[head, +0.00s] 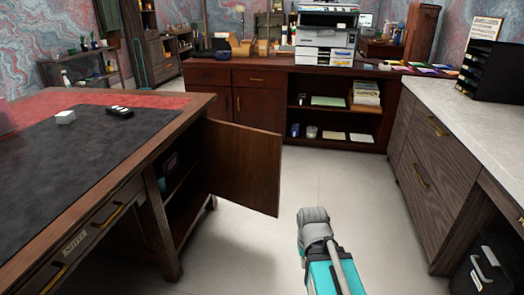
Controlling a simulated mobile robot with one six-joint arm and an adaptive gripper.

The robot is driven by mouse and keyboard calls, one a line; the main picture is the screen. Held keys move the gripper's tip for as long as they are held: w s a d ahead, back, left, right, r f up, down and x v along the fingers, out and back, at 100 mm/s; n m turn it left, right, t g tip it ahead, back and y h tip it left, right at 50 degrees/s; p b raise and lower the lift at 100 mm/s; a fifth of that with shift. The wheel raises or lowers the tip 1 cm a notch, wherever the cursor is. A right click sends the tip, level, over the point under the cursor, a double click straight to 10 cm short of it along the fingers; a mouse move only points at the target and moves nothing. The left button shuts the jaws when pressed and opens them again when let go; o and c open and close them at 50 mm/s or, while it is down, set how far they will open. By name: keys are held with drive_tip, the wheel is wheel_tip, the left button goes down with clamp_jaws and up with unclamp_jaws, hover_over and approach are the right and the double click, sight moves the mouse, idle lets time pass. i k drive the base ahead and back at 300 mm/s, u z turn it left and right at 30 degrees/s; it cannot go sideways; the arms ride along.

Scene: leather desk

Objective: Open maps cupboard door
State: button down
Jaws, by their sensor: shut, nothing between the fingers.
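A brown wooden cupboard door (242,165) stands swung open from the near-right side of the leather-topped desk (70,140), in the head view. The open cupboard (178,190) behind it shows a shelf and a dark interior with a few dim items. No maps label is readable on this door, so I cannot tell if it is the maps cupboard. My arm (318,240) is at the bottom centre, right of the door and apart from it in the picture. My gripper does not show.
Pale floor (310,180) is clear between the desk and the grey-wood drawer unit (435,160) on the right. A dark red cabinet (260,105) with shut doors, open shelves and a printer (325,45) stands behind. A black bin (485,270) is at lower right.

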sight(243, 165)
drive_tip(key=k, duration=0.25)
drive_tip(key=u, duration=0.1)
drive_tip(key=i, duration=1.15)
drive_tip(key=z, duration=0.15)
